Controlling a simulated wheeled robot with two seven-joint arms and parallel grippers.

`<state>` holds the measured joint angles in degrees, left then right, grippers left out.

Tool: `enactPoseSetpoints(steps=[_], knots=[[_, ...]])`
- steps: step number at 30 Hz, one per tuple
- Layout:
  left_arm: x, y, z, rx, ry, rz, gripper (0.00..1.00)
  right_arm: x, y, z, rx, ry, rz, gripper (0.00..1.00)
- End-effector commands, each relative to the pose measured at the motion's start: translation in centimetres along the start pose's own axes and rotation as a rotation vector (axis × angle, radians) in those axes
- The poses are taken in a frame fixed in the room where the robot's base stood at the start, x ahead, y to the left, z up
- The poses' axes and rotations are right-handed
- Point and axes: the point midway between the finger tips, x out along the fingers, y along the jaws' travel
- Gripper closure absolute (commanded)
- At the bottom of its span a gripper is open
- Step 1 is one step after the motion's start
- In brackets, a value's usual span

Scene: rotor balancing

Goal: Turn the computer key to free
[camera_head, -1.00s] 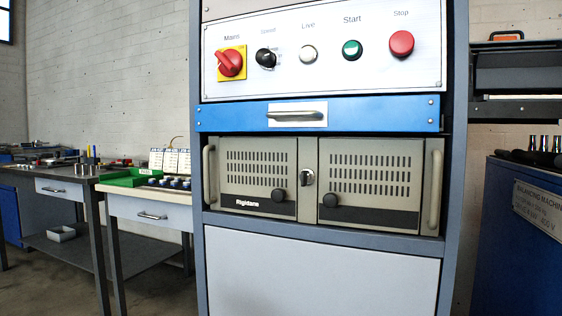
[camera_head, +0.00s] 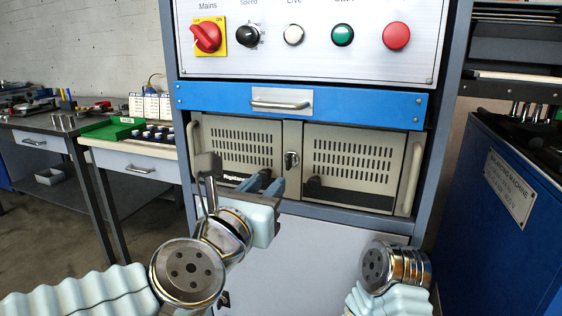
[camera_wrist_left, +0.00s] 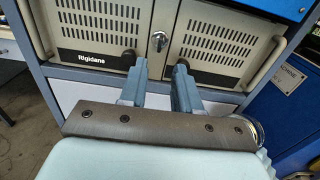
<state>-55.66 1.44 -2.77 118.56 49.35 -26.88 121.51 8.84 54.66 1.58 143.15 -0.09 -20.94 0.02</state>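The computer key, in a small silver lock (camera_head: 292,160), sits on the strip between the two doors of the beige Rigidane computer (camera_head: 240,150). It also shows in the left wrist view (camera_wrist_left: 158,42), above and beyond my fingers. Its exact angle is too small to tell. My left gripper (camera_head: 264,184) is in front of the computer, lower and left of the key in the head view, and apart from it. In the wrist view its two fingers (camera_wrist_left: 157,80) are spread with nothing between them. My right arm shows at lower right, but its gripper is not visible.
Black door knobs (camera_wrist_left: 128,57) and (camera_wrist_left: 186,62) flank the lock below. A blue drawer (camera_head: 350,104) and control panel (camera_head: 320,62) are above. Side handles (camera_head: 413,180) stick out. A blue balancing machine (camera_head: 500,180) stands right; workbenches (camera_head: 140,160) stand left.

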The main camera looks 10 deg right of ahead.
Motion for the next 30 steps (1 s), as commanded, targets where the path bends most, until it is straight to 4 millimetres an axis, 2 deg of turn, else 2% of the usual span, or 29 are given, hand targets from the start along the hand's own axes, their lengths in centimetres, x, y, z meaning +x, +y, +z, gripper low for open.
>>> enactPoseSetpoints(steps=[6,13,18,26,30], knots=[[5.3,0.0,-0.1,0.006,0.003,0.001,0.68,-0.5,-0.2,0.0,-0.001,-0.001,-0.001,1.00],[9.2,0.0,0.0,0.005,0.002,0.001,0.68,-1.0,-0.5,0.0,-0.002,-0.001,-0.002,1.00],[10.3,0.0,-0.1,0.004,0.002,0.000,0.68,-1.1,-0.5,0.0,-0.002,-0.002,-0.002,1.00],[10.4,0.0,-0.1,0.005,0.002,0.000,0.68,-1.1,-0.5,0.0,-0.002,-0.002,-0.002,1.00],[10.4,0.0,-0.1,0.005,0.002,0.000,0.88,-1.1,-0.5,0.0,-0.002,-0.002,-0.002,1.00]])
